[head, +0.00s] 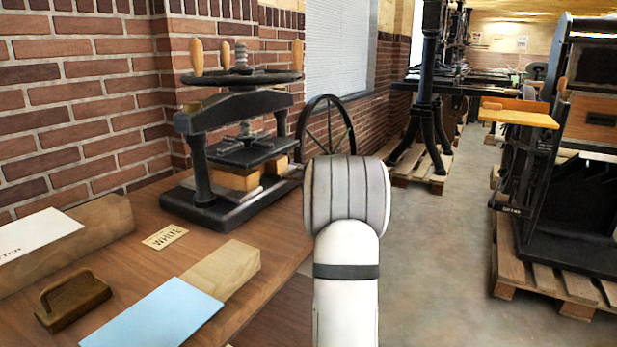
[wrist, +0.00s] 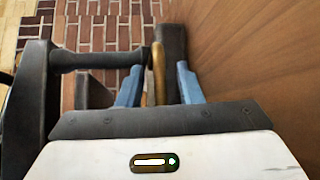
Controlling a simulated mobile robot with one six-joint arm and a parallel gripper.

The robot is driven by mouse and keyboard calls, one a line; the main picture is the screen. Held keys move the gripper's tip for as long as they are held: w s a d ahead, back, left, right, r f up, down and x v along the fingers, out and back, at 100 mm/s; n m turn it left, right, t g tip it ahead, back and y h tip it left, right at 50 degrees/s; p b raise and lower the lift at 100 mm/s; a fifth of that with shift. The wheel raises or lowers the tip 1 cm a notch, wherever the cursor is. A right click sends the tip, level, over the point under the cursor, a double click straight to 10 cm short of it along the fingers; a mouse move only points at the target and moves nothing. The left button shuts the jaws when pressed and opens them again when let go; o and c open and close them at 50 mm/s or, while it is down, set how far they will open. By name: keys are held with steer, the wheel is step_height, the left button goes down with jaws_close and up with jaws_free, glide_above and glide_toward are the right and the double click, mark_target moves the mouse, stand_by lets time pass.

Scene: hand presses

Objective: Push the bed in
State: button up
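A black hand press (head: 232,215) with a handwheel on top stands on the wooden table. Wood blocks (head: 238,180) and a pale flat board lie under its platen; I cannot tell which part is the bed. In the head view my gripper is hidden behind my white arm, right of the press. In the wrist view my gripper (wrist: 158,66) has its blue fingers apart. A thin curved brass-coloured piece (wrist: 158,75) shows between them, with a gap on each side. Dark press parts (wrist: 100,60) lie beyond and to the left.
A brick wall (head: 80,100) stands behind. Bigger presses on pallets (head: 560,275) stand at right, with clear floor between (head: 440,265).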

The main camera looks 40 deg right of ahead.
steer(key=v, duration=0.5)
steer(key=shift+s+a, duration=0.2)
steer(key=shift+s, duration=0.2)
steer(key=shift+r, duration=0.1)
steer(key=s+a+r+m+g+y+p, duration=0.1)
steer(key=s+a+r+m+g+p, duration=0.15)
steer(key=a+r+p, duration=0.35)
steer(key=s+a+r+m+g+p, duration=0.1)
steer(key=s+a+r+m+p, duration=0.15)
steer(key=a+p, duration=0.45)
steer(key=s+a+r+m+g+y+p, duration=0.1)
steer(key=s+a+r+m+g+p, duration=0.2)
steer(key=a, duration=0.6)
steer(key=s+a+r+m+g+y+p, duration=0.2)
steer(key=s+a+p, duration=0.4)
steer(key=s+a, duration=0.3)
steer(key=s+a+r+m+g+y+p, duration=0.2)
steer(key=s+a+r+m+g+p, duration=0.2)
steer(key=s+a, duration=0.6)
steer(key=s+m+p, duration=0.1)
steer(key=s+p, duration=0.1)
steer(key=s, duration=0.1)
steer(key=shift+s+r+p, duration=0.2)
steer(key=shift+s+p, duration=0.1)
steer(key=shift+p, duration=0.1)
steer(key=shift+a, duration=0.1)
